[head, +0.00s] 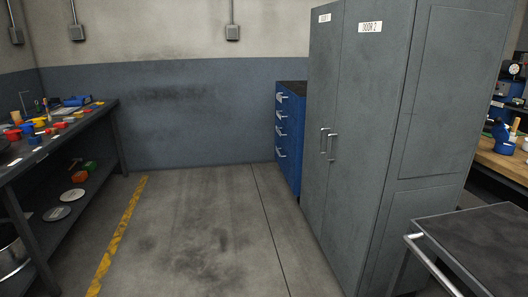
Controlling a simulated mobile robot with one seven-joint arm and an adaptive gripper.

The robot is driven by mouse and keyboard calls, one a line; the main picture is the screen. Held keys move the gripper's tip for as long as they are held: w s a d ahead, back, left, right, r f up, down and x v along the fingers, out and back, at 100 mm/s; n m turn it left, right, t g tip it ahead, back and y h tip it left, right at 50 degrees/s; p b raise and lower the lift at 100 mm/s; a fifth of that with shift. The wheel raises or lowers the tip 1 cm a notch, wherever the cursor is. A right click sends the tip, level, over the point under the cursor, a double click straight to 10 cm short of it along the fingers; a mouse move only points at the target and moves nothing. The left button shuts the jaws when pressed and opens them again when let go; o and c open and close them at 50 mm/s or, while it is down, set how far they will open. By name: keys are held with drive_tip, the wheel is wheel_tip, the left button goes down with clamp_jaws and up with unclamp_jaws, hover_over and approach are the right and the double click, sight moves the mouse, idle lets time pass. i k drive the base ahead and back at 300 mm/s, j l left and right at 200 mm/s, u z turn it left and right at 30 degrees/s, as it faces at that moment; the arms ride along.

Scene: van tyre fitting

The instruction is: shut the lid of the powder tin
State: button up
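I cannot make out the powder tin or its lid in the head view. Small coloured items (63,124) lie on the dark workbench at the left, too small to tell apart. A blue object (504,147) stands on the wooden bench at the right edge, and I cannot tell what it is. My gripper is not in view.
A tall grey two-door cabinet (425,150), doors shut, stands right of centre. A blue drawer unit (290,140) is behind it. The dark workbench (108,104) lines the left; a metal cart (485,240) is at lower right. The middle floor (210,225) is clear.

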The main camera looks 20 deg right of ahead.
sight(500, 134)
drive_tip(key=i+z, duration=0.25)
drive_tip(key=z, duration=0.2)
drive_tip(key=i+z, duration=0.25)
drive_tip(key=z, duration=0.2)
drive_tip(key=i+j+z, duration=0.15)
drive_tip(key=z, duration=0.3)
drive_tip(key=i+j+z, duration=0.15)
drive_tip(key=i+z, duration=0.3)
drive_tip(key=i+j+z, duration=0.25)
drive_tip(key=z, duration=0.15)
drive_tip(key=k+j, duration=0.15)
drive_tip(key=j, duration=0.25)
drive_tip(key=k+j, duration=0.1)
drive_tip(key=j, duration=0.25)
drive_tip(key=k+j, duration=0.15)
drive_tip(key=j, duration=0.25)
drive_tip(key=k+j, duration=0.15)
drive_tip(key=j, duration=0.2)
drive_tip(key=k+j+u, duration=0.1)
drive_tip(key=j, duration=0.3)
drive_tip(key=k+j, duration=0.15)
drive_tip(key=j, duration=0.2)
drive_tip(key=k+j, duration=0.1)
drive_tip(key=j, duration=0.3)
